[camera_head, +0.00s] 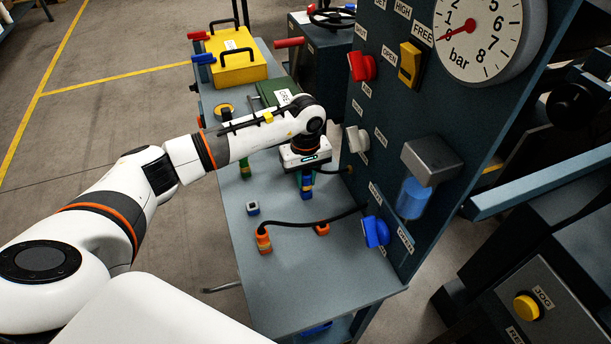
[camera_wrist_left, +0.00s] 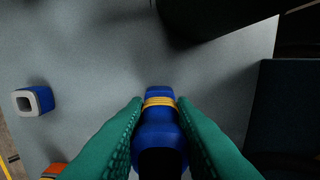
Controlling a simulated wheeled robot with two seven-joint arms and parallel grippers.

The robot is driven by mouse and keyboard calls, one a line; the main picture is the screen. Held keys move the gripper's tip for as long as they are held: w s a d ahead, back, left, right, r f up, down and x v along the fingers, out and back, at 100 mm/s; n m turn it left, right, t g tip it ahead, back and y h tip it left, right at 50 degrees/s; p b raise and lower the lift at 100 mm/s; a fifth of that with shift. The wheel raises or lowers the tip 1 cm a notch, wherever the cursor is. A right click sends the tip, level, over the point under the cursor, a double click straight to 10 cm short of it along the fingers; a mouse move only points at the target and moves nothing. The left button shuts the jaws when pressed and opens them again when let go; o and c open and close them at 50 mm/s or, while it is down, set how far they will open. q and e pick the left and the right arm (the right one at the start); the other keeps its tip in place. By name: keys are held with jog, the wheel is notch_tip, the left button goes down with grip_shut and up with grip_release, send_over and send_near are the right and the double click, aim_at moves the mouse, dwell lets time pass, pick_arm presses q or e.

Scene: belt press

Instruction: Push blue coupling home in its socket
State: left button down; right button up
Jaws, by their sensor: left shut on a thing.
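My left gripper (camera_head: 306,190) is shut on the blue coupling (camera_head: 307,181) above the right part of the bench. In the left wrist view, the blue coupling (camera_wrist_left: 160,128) with its yellow band sits between the two green fingers (camera_wrist_left: 160,135). Its lower end is hard to make out in the head view. A small blue block with a pale square opening (camera_head: 253,208), which looks like a socket, stands on the bench to the left of the gripper, apart from it. It also shows at the left of the left wrist view (camera_wrist_left: 33,101). My right gripper is not in view.
An orange coupling (camera_head: 263,241) on a black cable and a small orange piece (camera_head: 322,229) lie on the bench (camera_head: 300,285) nearer the front. The dark panel (camera_head: 395,130) with knobs and a gauge rises at the right. A yellow box (camera_head: 236,62) stands at the back.

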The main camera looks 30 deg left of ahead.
pick_arm(q)
jog(key=shift+f+b, duration=0.5)
jog(key=shift+f, duration=0.15)
jog(key=c, duration=1.1)
grip_release()
jog(key=shift+r, duration=0.2)
jog(key=shift+r+p, duration=1.95)
jog(key=shift+r, duration=1.4)
